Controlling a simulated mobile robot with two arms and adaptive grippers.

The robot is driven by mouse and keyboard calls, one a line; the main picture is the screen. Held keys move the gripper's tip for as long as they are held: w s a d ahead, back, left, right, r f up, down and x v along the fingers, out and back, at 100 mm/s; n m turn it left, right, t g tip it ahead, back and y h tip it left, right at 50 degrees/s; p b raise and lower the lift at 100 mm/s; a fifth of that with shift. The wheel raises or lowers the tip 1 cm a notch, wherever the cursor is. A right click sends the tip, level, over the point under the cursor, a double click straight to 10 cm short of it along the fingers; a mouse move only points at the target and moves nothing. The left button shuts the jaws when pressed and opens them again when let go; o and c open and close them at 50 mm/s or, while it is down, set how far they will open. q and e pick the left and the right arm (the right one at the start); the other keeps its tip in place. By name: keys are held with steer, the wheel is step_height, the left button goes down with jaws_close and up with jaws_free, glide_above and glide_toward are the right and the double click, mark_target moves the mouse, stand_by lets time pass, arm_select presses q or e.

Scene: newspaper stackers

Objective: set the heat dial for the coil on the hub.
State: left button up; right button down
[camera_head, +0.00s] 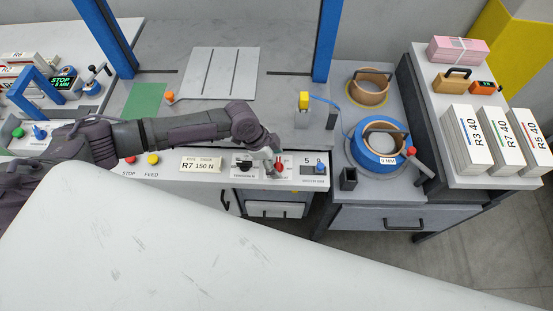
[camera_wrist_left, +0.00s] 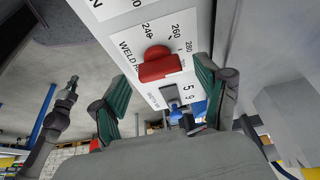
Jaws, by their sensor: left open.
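The red heat dial (camera_head: 279,165) is on the front panel, partly hidden by my gripper in the head view. In the left wrist view the dial (camera_wrist_left: 158,64) sits by a white scale (camera_wrist_left: 172,28) reading 240, 260 and 280; which mark it points to I cannot tell. My left gripper (camera_head: 276,157) is open over the dial, with a green-padded finger on each side in the wrist view; contact is not clear. The blue coil (camera_head: 362,150) on the hub at right carries a tag (camera_head: 387,160) that appears to read 9 MM.
A black knob (camera_head: 243,166) is just left of the dial. A blue switch (camera_head: 319,168) under 5 and 9 is just right of it. A plate reads R7 150 N (camera_head: 201,165). A brown coil (camera_head: 368,88) stands behind the blue one. White stacks (camera_head: 467,141) are far right.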

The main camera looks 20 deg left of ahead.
arm_select(q)
steer(key=shift+d+f, duration=0.1)
steer(key=shift+f, duration=0.2)
arm_select(e)
steer(key=shift+d, duration=0.2)
steer(key=shift+d, duration=0.1)
arm_select(q)
steer(key=c, duration=1.2)
steer(key=shift+o, duration=0.2)
steer(key=shift+w+f+m+g+b, duration=0.1)
steer(key=shift+m+g+b, duration=0.2)
steer(key=shift+m+b, duration=0.55)
steer(key=shift+w+f+m+g+b, duration=0.1)
steer(key=shift+m+g+b, duration=0.2)
steer(key=shift+m+b, duration=0.55)
steer(key=m+g+b, duration=0.1)
steer(key=m+b, duration=0.1)
steer(key=m, duration=0.1)
steer(key=shift+r, duration=0.1)
steer(key=shift+r+m+g+b, duration=0.1)
steer(key=shift+m+g+b, duration=0.55)
steer(key=shift+m, duration=0.55)
arm_select(e)
step_height(320, 180, down, 7)
steer(key=shift+w, duration=0.1)
